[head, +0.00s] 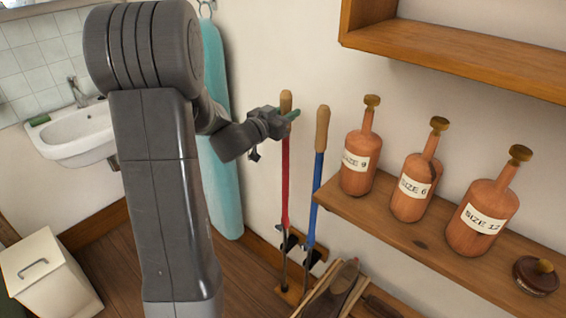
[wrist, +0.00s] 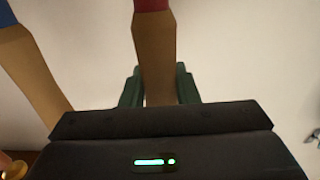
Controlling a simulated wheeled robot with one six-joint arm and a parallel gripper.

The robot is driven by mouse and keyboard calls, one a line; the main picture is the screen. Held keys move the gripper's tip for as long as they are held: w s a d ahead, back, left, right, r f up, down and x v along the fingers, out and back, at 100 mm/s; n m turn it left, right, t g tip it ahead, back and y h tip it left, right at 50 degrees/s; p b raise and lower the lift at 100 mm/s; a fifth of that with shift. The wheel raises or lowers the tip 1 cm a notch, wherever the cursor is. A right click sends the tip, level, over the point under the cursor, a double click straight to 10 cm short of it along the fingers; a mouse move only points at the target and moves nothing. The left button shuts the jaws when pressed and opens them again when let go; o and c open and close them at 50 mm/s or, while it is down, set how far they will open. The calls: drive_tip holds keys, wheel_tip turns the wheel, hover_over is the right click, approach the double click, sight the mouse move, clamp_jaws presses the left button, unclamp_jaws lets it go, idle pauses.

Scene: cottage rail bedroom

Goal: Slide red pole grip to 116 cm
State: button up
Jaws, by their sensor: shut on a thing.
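The red pole (head: 285,190) stands upright against the wall, its lower end at a low wooden rack (head: 291,293). Its wooden grip (head: 286,101) is at the top. My gripper (head: 287,118) is shut around the lower part of this grip from the left. In the wrist view the grip (wrist: 153,50) passes between the two green fingers (wrist: 160,88), with the red shaft (wrist: 151,5) at the top edge. No height marking is readable.
A blue pole (head: 318,175) with a wooden grip stands close to the right. A turquoise ironing board (head: 216,130) hangs at the left, near a white sink (head: 75,140). A wall shelf (head: 450,62) is above.

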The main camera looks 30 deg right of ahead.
drive_tip(key=shift+r+p, duration=4.7)
drive_tip(key=shift+r, duration=0.65)
drive_tip(key=o, duration=1.1)
drive_tip(key=shift+o, duration=0.2)
drive_tip(key=v, duration=1)
drive_tip(key=shift+p, duration=0.3)
